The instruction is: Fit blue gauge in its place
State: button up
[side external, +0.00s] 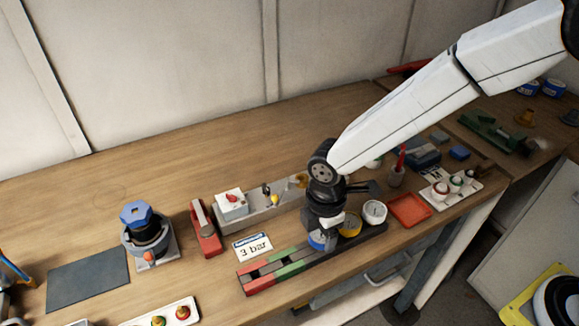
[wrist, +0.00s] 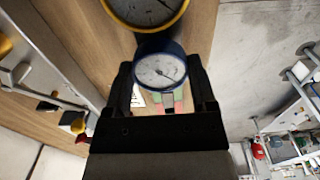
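The blue gauge (wrist: 160,72) has a round white dial and a blue rim. In the wrist view it sits between the two fingers of my gripper (wrist: 162,84), which appear to touch its rim on both sides. In the side view my gripper (side external: 321,236) points down over the dark rack (side external: 372,230), and the blue gauge (side external: 316,241) shows partly below the fingers. The yellow gauge (side external: 349,224) stands right beside it; it also shows in the wrist view (wrist: 145,8). The underside of the blue gauge is hidden, so I cannot tell whether it is seated.
A white-faced gauge (side external: 374,211) stands right of the yellow one. A red and green strip (side external: 277,267) runs left of the rack, with a "3 bar" card (side external: 253,246) behind. A grey trough (side external: 262,213) lies behind and a red tray (side external: 409,208) to the right.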

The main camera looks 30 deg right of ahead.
jog(key=shift+r, duration=0.15)
jog(key=shift+r, duration=2.1)
jog(key=shift+w, duration=0.1)
jog(key=shift+w+r, duration=0.25)
jog(key=shift+w, duration=0.25)
jog(key=w+d+r, duration=0.2)
jog(key=w+r, duration=0.1)
jog(key=w, duration=0.4)
jog(key=w+d+r, duration=0.2)
jog(key=w+r, duration=0.2)
jog(key=w, duration=0.3)
jog(key=shift+w+d, duration=0.25)
jog(key=shift+w, duration=0.15)
jog(key=shift+f, duration=0.15)
jog(key=shift+f, duration=2.7)
